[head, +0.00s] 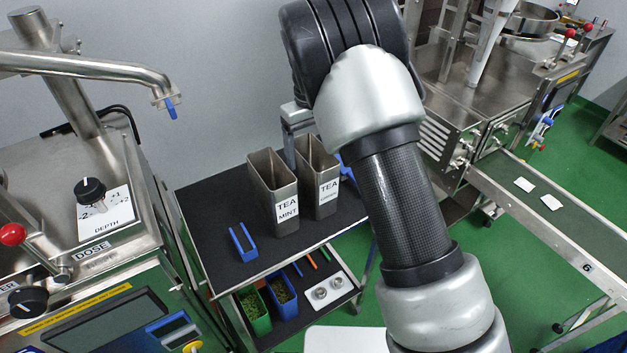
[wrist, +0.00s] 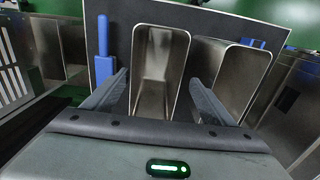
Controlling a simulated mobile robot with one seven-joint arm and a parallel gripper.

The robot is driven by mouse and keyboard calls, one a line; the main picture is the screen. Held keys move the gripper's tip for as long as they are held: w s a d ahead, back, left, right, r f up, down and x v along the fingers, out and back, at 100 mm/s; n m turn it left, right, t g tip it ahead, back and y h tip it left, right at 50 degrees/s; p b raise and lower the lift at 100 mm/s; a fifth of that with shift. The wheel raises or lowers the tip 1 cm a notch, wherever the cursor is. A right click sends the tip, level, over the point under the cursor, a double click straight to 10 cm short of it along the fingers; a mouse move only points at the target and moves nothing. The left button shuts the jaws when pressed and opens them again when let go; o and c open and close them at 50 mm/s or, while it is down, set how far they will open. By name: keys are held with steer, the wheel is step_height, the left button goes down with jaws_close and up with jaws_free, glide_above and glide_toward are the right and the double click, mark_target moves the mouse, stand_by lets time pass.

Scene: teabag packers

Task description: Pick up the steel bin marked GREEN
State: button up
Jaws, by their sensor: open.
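The steel bin marked GREEN (head: 319,170) stands upright on the black top of the cart, its label "TEA GREEN" facing the head camera. The steel bin marked MINT (head: 273,190) stands just left of it. In the wrist view the GREEN bin (wrist: 156,50) is the left of the two open, empty-looking bins, and the MINT bin (wrist: 238,75) is on the right. My gripper (wrist: 159,80) is open, one finger on each side of the GREEN bin's near end. I cannot tell whether the fingers touch it. In the head view my arm hides most of the gripper.
The cart top (head: 215,215) also holds a blue tool (head: 243,243) at front left. Another blue tool (wrist: 103,45) lies beside the GREEN bin. Tubs of tea stand on the lower shelf. A dosing machine (head: 95,230) is left; a conveyor (head: 560,210) is right. A wall rises behind.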

steer(key=f, duration=0.5)
steer(key=shift+w+d+f+p, duration=0.1)
steer(key=shift+d+p, duration=0.25)
steer(key=shift+d, duration=0.05)
